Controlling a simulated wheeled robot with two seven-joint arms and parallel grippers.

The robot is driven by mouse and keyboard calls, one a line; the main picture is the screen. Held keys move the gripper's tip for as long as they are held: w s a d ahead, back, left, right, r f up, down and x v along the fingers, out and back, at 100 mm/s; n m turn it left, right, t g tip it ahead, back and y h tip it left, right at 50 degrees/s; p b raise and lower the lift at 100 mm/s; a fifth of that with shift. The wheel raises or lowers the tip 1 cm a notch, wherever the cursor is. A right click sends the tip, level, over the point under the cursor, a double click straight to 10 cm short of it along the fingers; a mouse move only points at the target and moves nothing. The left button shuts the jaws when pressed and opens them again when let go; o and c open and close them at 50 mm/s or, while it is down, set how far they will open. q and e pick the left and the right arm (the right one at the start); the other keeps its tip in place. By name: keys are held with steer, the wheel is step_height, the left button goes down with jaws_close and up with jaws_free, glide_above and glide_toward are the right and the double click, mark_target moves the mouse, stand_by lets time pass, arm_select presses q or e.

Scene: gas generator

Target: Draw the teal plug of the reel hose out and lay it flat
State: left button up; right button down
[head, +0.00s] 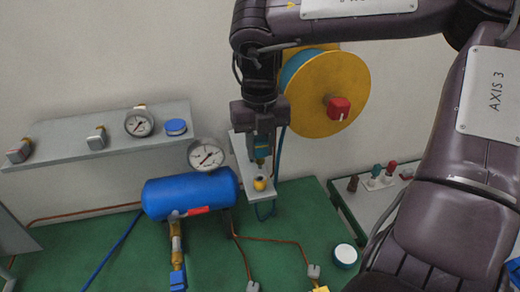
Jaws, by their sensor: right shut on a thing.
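My right gripper (261,128) comes down from above, shut on the teal plug (261,147). The plug hangs upright below the fingers with its brass tip (260,161) pointing down. It is in front of a narrow grey panel (240,152), above a yellow-ringed fitting (260,183) on it. A small gap shows between the tip and that fitting; whether the tip touches the panel, I cannot tell. The yellow hose reel (345,75) with its red knob (338,108) is on the wall behind; a teal hose (279,155) runs down from it. My left gripper is out of view.
A blue tank (190,192) with a gauge (205,155) stands left of the panel. A grey shelf (80,150) holds another gauge (139,122) and fittings. A tray (348,200) with red and teal parts is at right. The green bench top (300,215) has clear room beside a round white-topped item (345,255).

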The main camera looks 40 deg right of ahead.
mark_target(260, 138)
steer(key=shift+r+p, duration=1.25)
steer(key=shift+r, duration=0.3)
stand_by(0.4)
